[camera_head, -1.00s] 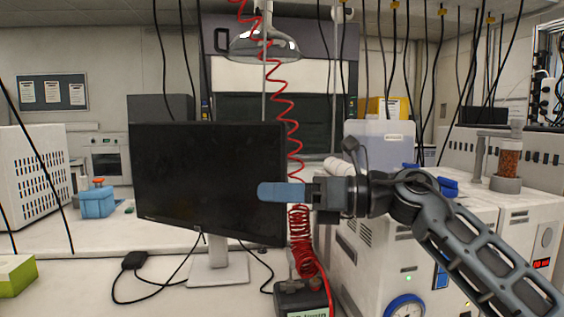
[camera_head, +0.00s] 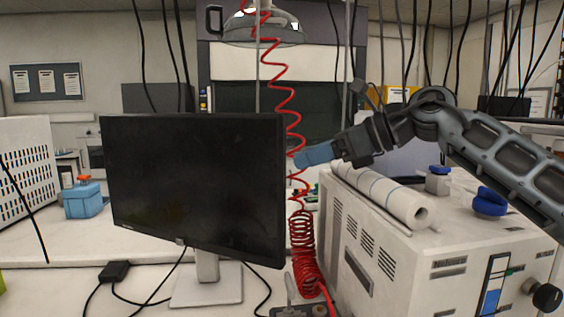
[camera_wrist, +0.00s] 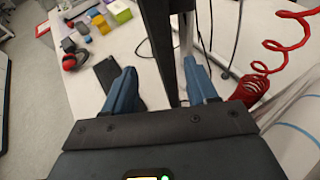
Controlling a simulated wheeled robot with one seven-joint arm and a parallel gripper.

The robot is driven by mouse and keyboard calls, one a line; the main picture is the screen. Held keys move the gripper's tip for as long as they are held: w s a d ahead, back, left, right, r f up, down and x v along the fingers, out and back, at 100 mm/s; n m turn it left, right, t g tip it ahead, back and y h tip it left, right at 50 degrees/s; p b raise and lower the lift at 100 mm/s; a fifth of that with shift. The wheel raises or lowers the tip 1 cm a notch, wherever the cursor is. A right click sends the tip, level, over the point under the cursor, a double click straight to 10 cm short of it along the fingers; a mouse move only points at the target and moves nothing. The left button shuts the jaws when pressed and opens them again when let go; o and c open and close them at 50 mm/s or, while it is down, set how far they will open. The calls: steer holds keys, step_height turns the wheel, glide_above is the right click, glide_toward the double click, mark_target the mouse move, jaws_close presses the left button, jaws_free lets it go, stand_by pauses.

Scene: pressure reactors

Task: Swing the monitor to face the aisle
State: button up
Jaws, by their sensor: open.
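The black monitor (camera_head: 195,185) stands upright on a pale stand (camera_head: 207,285) on the bench, left of centre in the head view, its dark screen turned mostly towards me. My gripper (camera_head: 302,157) is just right of the monitor's right edge, in its upper half, with the blue fingers pointing left. In the wrist view the fingers of my gripper (camera_wrist: 160,78) are apart, and the monitor (camera_wrist: 160,40) shows nearly edge-on as a dark strip between them. I cannot tell whether either finger touches it.
A red coiled hose (camera_head: 303,235) hangs close behind my gripper and the monitor's right edge. A white instrument (camera_head: 400,250) with a paper roll (camera_head: 385,195) on top stands to the right. Black cables (camera_head: 140,300) lie around the stand. A blue container (camera_head: 82,199) is at left.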

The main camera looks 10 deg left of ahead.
mark_target(285, 164)
steer(key=x, duration=0.2)
steer(key=p+x, duration=0.1)
steer(key=x, duration=0.2)
steer(key=p+x, duration=0.1)
steer(key=x, duration=0.1)
steer(key=shift+w+a+f, duration=0.1)
steer(key=shift+w+a, duration=0.2)
steer(key=shift+w, duration=0.15)
jaws_close()
